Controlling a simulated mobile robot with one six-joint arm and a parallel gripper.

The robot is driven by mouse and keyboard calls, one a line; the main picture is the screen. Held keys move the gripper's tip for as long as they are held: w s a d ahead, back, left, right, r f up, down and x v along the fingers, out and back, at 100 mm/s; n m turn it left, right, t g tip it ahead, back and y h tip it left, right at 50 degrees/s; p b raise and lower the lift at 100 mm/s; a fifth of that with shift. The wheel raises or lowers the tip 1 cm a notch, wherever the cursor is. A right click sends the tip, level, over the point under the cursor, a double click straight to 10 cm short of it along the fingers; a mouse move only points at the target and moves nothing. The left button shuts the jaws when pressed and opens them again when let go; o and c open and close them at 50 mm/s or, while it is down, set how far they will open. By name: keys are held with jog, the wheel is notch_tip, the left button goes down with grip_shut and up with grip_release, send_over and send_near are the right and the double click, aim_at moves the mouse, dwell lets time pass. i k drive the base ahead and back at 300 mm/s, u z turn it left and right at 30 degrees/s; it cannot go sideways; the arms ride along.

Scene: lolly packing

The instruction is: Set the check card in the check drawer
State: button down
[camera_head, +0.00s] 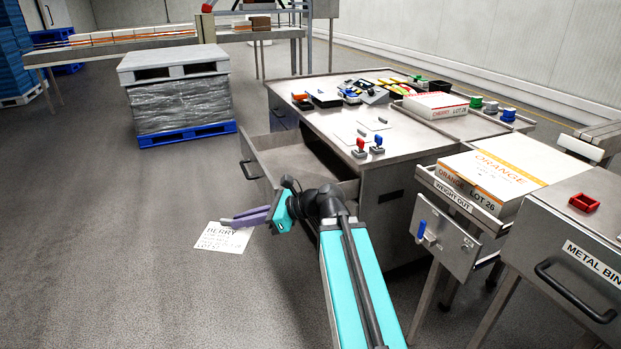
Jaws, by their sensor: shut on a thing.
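A white check card (219,239) printed with "BERRY" and a lot line hangs at the tip of my gripper (232,220). The purple fingers are shut on the card's upper edge. The card is in front of and left of the open drawer (300,160), over the floor in the picture and outside the drawer. The drawer is grey metal, pulled out from the steel bench, with a dark handle on its front. The bare part of its floor that shows looks empty; its deeper end is in shadow under the bench top. No label shows on it.
The steel bench top (322,122) holds stamps, small trays and a cherry box (435,104). On the right are an orange box (505,170), a "WEIGHT OUT" unit and a metal bin (575,265). A wrapped pallet (180,105) stands behind left. The floor at left is clear.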

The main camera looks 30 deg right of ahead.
aim_at(289, 169)
jog(key=z, duration=0.4)
jog(key=k, duration=0.15)
jog(key=u, duration=1)
jog(key=i, duration=1.45)
jog(key=z, duration=0.55)
